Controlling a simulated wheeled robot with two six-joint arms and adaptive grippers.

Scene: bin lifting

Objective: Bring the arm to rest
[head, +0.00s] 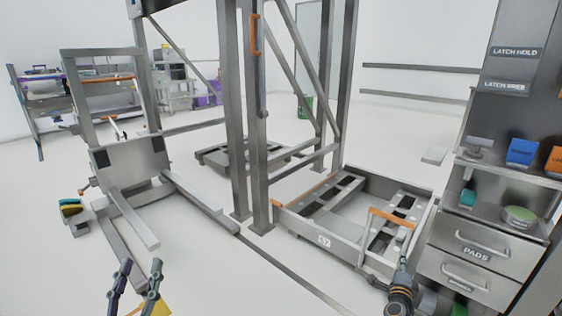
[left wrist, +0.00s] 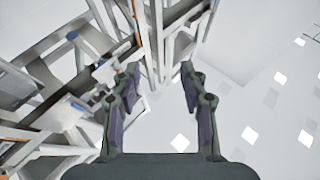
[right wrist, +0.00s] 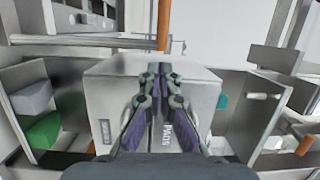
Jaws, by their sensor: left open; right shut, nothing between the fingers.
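My left gripper (head: 137,278) is at the bottom left of the head view, with its fingers apart and nothing between them. In the left wrist view its fingers (left wrist: 160,75) are spread over white floor and grey framework. My right arm shows at the lower right of the head view, in front of the low grey bin-like frame. In the right wrist view my right gripper (right wrist: 158,72) has its fingertips together and holds nothing. Behind it is the grey drawer unit labelled PADS (right wrist: 200,90); I cannot tell whether the gripper touches it.
A low grey frame (head: 322,241) with orange handles lies at the centre right. The drawer cabinet (head: 478,251) with orange and blue boxes stands at the right. Tall grey posts (head: 232,120) rise mid-view. A forked lift (head: 130,165) stands left. White floor lies open between them.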

